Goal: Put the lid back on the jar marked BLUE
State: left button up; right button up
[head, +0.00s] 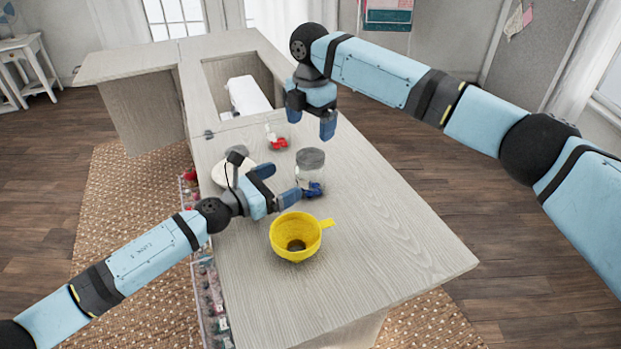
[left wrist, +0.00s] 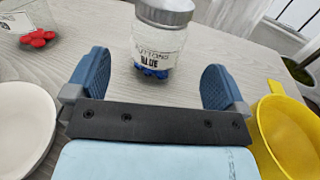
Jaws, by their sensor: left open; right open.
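A clear jar (head: 311,178) with blue pieces in the bottom stands upright on the table. In the left wrist view the jar stands centred between and just beyond the fingertips. My right gripper (head: 314,118) is open and empty, above the table behind the jar.
A clear container with red pieces (head: 278,142) stands behind the jar. A white dish (head: 226,172) lies to the left and a yellow funnel (head: 296,236) in front. A white machine (head: 247,94) sits in the cabinet recess. The table's front right is clear.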

aim_at(298, 174)
pick_arm(q)
jog(key=x, duration=0.7)
jog(key=shift+w+d, duration=0.1)
jog(key=shift+d, duration=0.1)
jog(key=c, duration=1.7)
pick_arm(e)
jog(key=m, duration=0.9)
jog(key=shift+f, duration=4)
